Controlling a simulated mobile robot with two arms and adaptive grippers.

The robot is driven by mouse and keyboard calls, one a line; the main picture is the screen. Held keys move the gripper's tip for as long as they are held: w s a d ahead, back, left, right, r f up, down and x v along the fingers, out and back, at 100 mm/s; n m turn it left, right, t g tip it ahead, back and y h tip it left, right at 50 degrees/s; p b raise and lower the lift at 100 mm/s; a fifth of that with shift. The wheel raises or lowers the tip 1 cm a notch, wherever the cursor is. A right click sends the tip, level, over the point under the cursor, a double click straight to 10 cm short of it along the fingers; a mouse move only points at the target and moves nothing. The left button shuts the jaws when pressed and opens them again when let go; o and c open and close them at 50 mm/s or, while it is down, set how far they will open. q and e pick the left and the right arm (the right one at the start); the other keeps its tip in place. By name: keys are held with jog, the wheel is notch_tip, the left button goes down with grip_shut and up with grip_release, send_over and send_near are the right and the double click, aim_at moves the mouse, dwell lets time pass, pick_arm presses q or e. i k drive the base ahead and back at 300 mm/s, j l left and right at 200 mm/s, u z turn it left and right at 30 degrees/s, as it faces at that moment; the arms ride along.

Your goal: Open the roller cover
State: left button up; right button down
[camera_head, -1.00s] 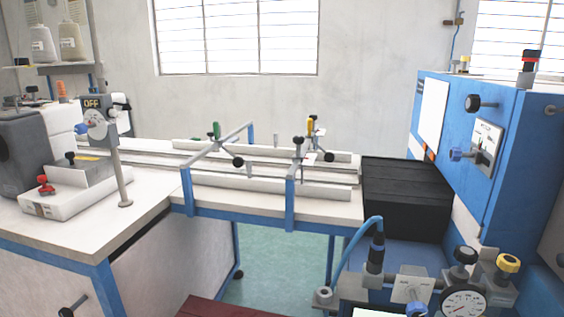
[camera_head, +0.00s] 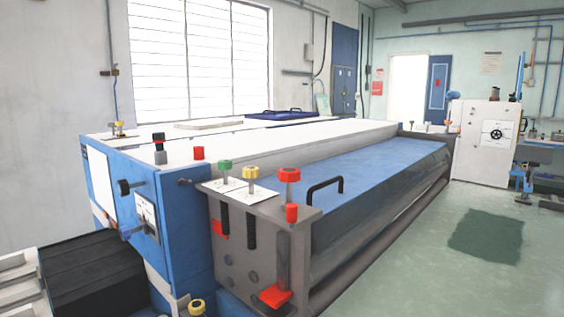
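The roller cover (camera_head: 365,178) is a long blue panel along the front of the big machine. It lies down and looks shut. A black bar handle (camera_head: 325,187) stands on its near end. A grey end block (camera_head: 262,235) with red, green and yellow knobs stands at its near side. Neither of my grippers shows in the view.
The blue machine housing (camera_head: 180,205) with a black knob and a small panel stands at the left. A black ribbed box (camera_head: 92,285) sits at the lower left. Green floor (camera_head: 440,270) is clear at the right, with a dark mat (camera_head: 486,237).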

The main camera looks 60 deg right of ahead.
aim_at(327, 185)
jog(key=z, duration=2.55)
